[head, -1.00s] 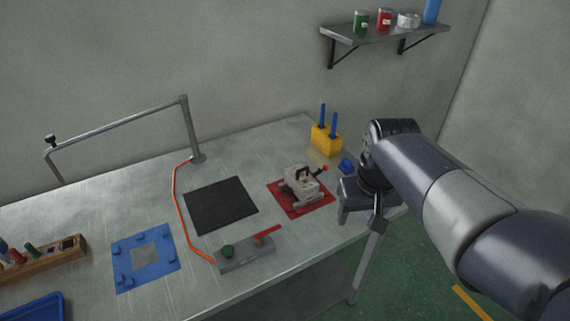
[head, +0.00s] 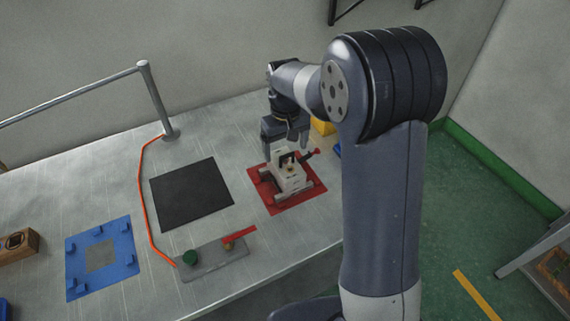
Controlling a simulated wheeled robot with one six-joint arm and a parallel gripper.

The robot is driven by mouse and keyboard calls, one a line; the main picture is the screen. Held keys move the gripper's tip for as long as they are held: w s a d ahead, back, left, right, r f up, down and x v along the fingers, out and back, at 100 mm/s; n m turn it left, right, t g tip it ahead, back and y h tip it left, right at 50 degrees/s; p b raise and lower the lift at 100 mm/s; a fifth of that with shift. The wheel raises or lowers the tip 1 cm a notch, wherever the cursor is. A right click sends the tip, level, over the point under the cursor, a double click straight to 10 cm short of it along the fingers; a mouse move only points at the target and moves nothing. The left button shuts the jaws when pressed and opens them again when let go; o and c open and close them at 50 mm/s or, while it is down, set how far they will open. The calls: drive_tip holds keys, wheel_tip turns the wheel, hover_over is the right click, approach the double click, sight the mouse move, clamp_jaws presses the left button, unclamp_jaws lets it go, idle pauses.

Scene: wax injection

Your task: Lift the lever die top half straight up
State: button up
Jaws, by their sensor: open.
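The lever die (head: 290,174) is a pale block assembly with dark metal parts. It sits on the red mat (head: 312,194) near the right end of the bench. A small red-tipped lever sticks out at its upper right. The seam between its halves is too small to make out. My gripper (head: 284,150) is open just behind and above the die, its fingers pointing down. One finger is at the die's left rear and the other is close to its top. I cannot tell whether they touch the die.
A yellow block (head: 322,127) stands behind the die, partly hidden by my arm. A black mat (head: 191,195), a grey plate with a red handle (head: 215,258) and a blue fixture (head: 100,258) lie to the left. An orange cable (head: 141,205) runs along the bench.

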sight(286, 163)
drive_tip(key=shift+f+p, duration=0.7)
drive_tip(key=shift+f, duration=2.3)
drive_tip(key=shift+c, duration=0.5)
drive_tip(key=shift+r, duration=0.1)
drive_tip(key=c, duration=1.5)
